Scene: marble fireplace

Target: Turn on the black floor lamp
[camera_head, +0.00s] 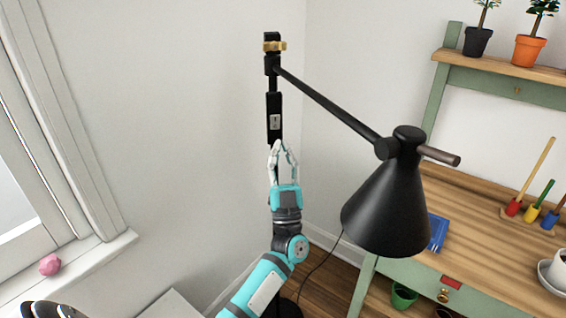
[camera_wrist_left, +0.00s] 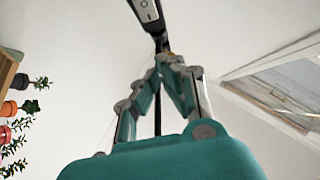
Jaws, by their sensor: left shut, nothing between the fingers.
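The black floor lamp (camera_head: 388,210) stands in front of the room corner, its arm reaching right to a large cone shade. A light grey switch (camera_head: 275,122) sits on the black box on its upright pole. The switch also shows at the top of the left wrist view (camera_wrist_left: 147,10). My left gripper (camera_head: 282,145) is just below the switch in the head view, pointing up. Its fingertips meet in the left wrist view (camera_wrist_left: 168,60), shut and empty. I cannot tell whether they touch the pole. My right gripper is not clearly in view.
A green and wood desk (camera_head: 470,215) stands at the right, with potted plants (camera_head: 528,50) on its shelf and a white cup (camera_head: 557,270) on its top. A window sill (camera_head: 85,262) with a pink object (camera_head: 50,264) is at the left.

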